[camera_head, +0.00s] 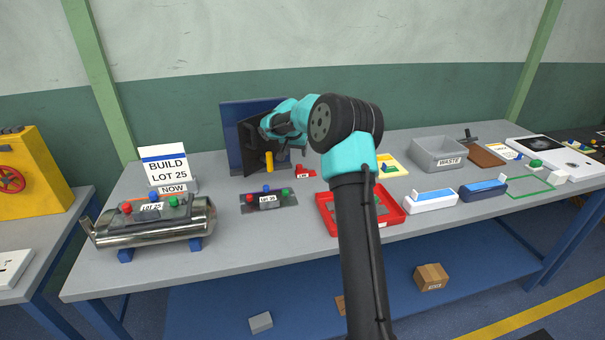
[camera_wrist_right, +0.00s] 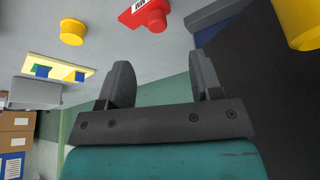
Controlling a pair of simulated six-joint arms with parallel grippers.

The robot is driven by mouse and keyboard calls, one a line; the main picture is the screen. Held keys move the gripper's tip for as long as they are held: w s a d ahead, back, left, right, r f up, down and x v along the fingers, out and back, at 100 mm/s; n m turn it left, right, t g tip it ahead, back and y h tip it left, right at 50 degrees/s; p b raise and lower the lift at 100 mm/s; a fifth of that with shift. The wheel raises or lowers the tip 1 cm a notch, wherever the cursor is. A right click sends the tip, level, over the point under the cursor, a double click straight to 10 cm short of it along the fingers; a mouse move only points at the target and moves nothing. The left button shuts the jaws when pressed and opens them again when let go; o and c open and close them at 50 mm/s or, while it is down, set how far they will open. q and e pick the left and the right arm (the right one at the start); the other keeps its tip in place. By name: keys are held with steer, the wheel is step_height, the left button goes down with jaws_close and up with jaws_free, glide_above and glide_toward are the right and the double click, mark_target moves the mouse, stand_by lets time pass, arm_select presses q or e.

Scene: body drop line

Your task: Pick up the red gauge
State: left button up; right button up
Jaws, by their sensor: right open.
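A small red piece with a white label, which looks like the red gauge (camera_head: 305,173), lies on the grey table in front of the dark panels. It also shows at the top of the right wrist view (camera_wrist_right: 148,15), partly cut off by the frame edge. My right gripper (camera_wrist_right: 162,82) is open and empty, with the red piece beyond its fingertips and apart from them. In the head view my right arm reaches over the table to the panels, and its fingers are small and hard to make out. My left gripper is in neither view.
A dark upright panel (camera_head: 249,145) and a yellow cylinder (camera_head: 269,161) stand close to the gripper. A dark plate with coloured knobs (camera_head: 268,203), a red tray (camera_head: 394,219) and a grey waste bin (camera_head: 438,154) are on the table. A metal cylinder (camera_head: 155,226) lies at left.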

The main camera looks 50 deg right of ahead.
mark_target(299, 165)
steer(key=x, duration=0.5)
steer(key=shift+d+x, duration=0.15)
steer(key=shift+x, duration=1.15)
steer(key=shift+d+x, duration=0.15)
steer(key=shift+x, duration=1.1)
steer(key=shift+s+r, duration=0.1)
steer(key=c, duration=1)
